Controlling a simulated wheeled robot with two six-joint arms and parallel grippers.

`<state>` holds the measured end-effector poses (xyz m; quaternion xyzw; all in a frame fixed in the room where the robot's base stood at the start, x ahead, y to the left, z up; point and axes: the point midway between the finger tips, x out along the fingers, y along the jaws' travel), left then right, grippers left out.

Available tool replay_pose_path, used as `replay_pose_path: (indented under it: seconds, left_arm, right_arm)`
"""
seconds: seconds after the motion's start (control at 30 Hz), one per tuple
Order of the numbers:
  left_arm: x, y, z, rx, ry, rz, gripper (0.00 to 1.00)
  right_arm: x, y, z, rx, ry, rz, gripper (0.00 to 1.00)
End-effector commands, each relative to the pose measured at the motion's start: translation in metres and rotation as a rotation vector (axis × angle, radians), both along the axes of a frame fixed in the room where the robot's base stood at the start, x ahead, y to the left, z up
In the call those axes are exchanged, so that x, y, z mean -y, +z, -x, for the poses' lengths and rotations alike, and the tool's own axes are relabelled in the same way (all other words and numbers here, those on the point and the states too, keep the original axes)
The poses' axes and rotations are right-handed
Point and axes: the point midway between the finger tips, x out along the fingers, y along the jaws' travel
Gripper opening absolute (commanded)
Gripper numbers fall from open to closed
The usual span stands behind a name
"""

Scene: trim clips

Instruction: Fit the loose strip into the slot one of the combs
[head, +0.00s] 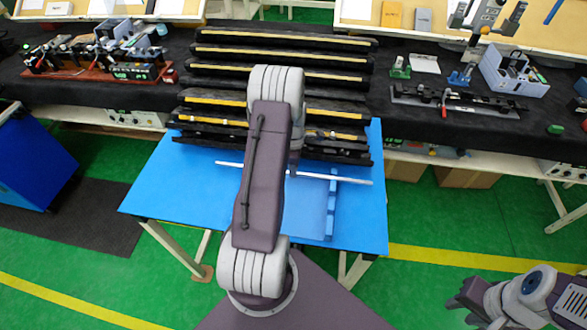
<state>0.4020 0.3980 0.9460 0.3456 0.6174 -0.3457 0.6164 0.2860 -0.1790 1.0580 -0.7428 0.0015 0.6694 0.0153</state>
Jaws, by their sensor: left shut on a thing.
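The loose strip (345,179) is a thin white bar above the blue table (160,190), running left to right. My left gripper (292,170) is mostly hidden behind my own forearm; it is shut on the strip near its middle. A blue comb (331,207) stands on the right part of the table, and the strip's right part passes across its far end. Whether the strip sits in a slot or above it cannot be told. Any other comb is hidden behind my arm. My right gripper (465,300) is at the lower right, away from the table; its fingers are unclear.
A black stepped rack with several yellow-edged bars (215,100) stands at the table's back. Black-covered benches (420,125) with fixtures and small parts lie behind on both sides. A blue cabinet (30,160) is at left. Green floor is free to the right.

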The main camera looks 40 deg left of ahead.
Motion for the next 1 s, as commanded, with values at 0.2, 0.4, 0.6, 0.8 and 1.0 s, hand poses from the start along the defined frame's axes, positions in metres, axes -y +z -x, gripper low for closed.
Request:
replay_pose_path:
  seconds: [0.2,0.4,0.6,0.8,1.0]
  left_arm:
    - [0.0,-0.009,-0.001,0.003,0.0,-0.002,0.0]
    - [0.0,-0.012,-0.001,0.002,0.0,-0.001,0.0]
    - [0.0,-0.012,-0.001,0.002,0.001,-0.001,0.34]
    - [0.0,-0.012,-0.001,0.002,0.0,-0.001,0.34]
    - [-0.001,0.007,-0.002,0.005,0.001,-0.003,0.34]
  right_arm:
    - [0.0,0.002,0.0,0.0,0.0,0.0,0.34]
    - [0.0,-0.001,0.0,0.0,0.0,0.0,0.34]
    - [0.0,0.0,0.0,0.0,0.0,0.0,0.34]
    - [0.0,0.0,0.0,0.0,0.0,0.0,0.34]
    - [0.0,-0.002,0.0,0.0,0.0,0.0,0.34]
